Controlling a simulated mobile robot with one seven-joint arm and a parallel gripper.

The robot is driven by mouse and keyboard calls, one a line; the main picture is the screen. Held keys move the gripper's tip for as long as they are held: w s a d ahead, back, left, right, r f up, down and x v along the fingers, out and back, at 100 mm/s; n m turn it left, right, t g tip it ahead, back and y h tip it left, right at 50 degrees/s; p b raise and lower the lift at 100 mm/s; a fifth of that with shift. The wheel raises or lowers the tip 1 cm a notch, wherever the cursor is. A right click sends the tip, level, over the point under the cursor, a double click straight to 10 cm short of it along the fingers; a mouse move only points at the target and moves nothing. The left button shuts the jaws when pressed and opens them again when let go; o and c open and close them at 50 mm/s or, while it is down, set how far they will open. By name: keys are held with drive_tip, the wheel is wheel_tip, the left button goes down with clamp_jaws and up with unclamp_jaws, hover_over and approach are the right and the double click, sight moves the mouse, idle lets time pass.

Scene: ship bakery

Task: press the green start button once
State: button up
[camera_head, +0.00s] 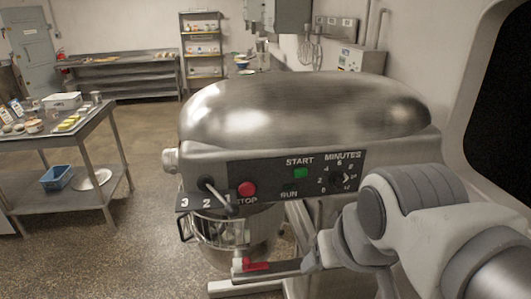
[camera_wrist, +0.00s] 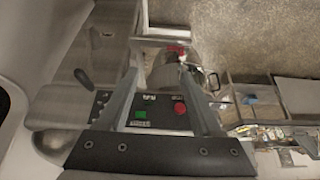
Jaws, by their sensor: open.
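The green start button (camera_head: 300,173) sits on the dark control panel (camera_head: 270,184) of a large steel mixer (camera_head: 300,110), under the word START. It also shows in the wrist view (camera_wrist: 140,114), low between my finger bases. A red stop button (camera_head: 246,189) is left of it in the head view and right of it in the wrist view (camera_wrist: 180,108). My gripper (camera_wrist: 160,68) is open and empty, its two grey fingers spread either side of the panel. In the head view my arm comes in from the right, below and right of the panel. I see no finger touching the button.
A minutes dial (camera_head: 340,179) is right of the start button. A speed lever (camera_head: 215,195) sticks out at the left. A red-handled lever (camera_head: 255,266) is below, near the bowl (camera_head: 222,232). A laden steel table (camera_head: 75,133) stands at left, with open floor between.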

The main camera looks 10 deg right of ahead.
clamp_jaws()
idle(1.4)
